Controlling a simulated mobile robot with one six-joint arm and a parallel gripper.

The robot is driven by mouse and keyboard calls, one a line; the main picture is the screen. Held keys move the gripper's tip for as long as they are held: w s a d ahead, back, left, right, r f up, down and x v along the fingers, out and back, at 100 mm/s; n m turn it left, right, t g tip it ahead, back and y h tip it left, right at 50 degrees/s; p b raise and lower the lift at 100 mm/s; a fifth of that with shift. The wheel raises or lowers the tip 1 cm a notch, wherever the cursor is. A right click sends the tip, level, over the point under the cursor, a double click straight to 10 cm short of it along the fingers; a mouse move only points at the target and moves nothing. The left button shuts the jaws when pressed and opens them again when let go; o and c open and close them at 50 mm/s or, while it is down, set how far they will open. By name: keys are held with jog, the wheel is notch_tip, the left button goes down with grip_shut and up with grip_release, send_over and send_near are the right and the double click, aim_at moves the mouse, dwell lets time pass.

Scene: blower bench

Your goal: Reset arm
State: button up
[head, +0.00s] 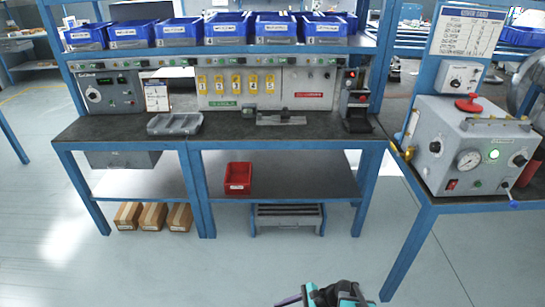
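Part of my arm's end, black and teal, shows at the bottom edge of the head view, over the floor in front of the bench. My gripper (338,293) is there, cut off by the frame edge. Its fingertips cannot be made out, so I cannot tell whether it is open or shut. A thin purple piece shows at its left side; what it is cannot be told. My gripper appears apart from the bench and from everything on it.
The blue-framed bench (285,145) holds a grey tray (175,124), a panel with yellow tags (237,88) and blue bins (227,28) above. A red bin (238,177) is on its lower shelf. A grey blower box (470,150) stands right. The front floor is clear.

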jog(key=s+d+f+n+g+h, duration=0.1)
jog(key=s+f+n+g+h, duration=0.1)
jog(key=s+n+h, duration=0.3)
jog(key=s+d+f+n+g, duration=0.1)
jog(key=s+f+n+g, duration=0.15)
jog(key=s, duration=0.55)
jog(key=s+d+f+n+h, duration=0.1)
jog(key=d+n+h, duration=0.2)
jog(key=d+n, duration=0.2)
jog(key=s+d+n+h, duration=0.2)
jog(key=d+n+h, duration=0.1)
jog(key=d, duration=0.3)
jog(key=shift+s+d+f+n+p, duration=0.15)
jog(key=shift+s+f+n+p, duration=0.2)
jog(key=shift+n, duration=0.5)
jog(key=shift+g, duration=0.25)
jog(key=c, duration=0.3)
